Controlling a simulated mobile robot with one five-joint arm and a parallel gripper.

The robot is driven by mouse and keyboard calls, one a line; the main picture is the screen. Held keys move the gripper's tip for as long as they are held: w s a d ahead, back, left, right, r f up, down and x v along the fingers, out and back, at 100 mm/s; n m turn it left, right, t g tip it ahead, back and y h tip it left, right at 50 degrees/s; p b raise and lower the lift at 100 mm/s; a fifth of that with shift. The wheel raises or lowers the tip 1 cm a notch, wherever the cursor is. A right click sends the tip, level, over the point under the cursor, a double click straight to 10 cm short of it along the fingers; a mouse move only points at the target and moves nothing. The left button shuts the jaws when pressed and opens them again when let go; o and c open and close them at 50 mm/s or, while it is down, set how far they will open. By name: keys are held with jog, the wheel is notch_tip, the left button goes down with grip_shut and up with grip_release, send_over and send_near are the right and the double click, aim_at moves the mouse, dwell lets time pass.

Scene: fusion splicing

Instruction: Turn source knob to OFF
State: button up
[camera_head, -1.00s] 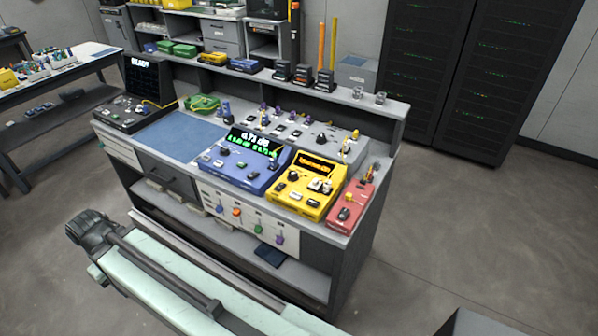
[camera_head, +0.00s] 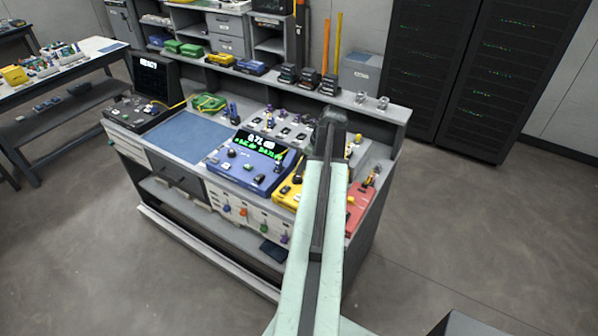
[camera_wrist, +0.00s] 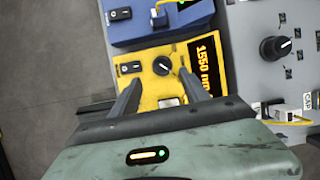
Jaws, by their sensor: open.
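The yellow source box (camera_wrist: 135,68) is below the camera in the wrist view, with an orange display (camera_wrist: 208,62) reading 1550 nm. Its round black knob (camera_wrist: 162,66) has a pale pointer mark. A black rocker switch (camera_wrist: 130,68) sits left of the knob. My gripper (camera_wrist: 159,80) is open and empty, its two fingers on either side of the knob's near side. I cannot tell how high the fingertips are above the panel. In the head view my arm hides most of the yellow box (camera_head: 283,194), its knob included.
A blue meter (camera_head: 248,165) with a green readout stands left of the yellow box. A red box (camera_head: 358,207) is at its right. A grey panel with a larger black knob (camera_wrist: 275,48) lies behind. The blue mat (camera_head: 187,137) is clear.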

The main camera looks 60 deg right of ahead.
aim_at(298, 177)
jog(key=b+x, duration=0.7)
jog(key=x, duration=0.1)
jog(key=shift+s+d+b, duration=0.15)
jog(key=shift+s+b, duration=0.05)
jog(key=shift+b, duration=0.1)
jog(key=shift+r, duration=0.1)
grip_shut()
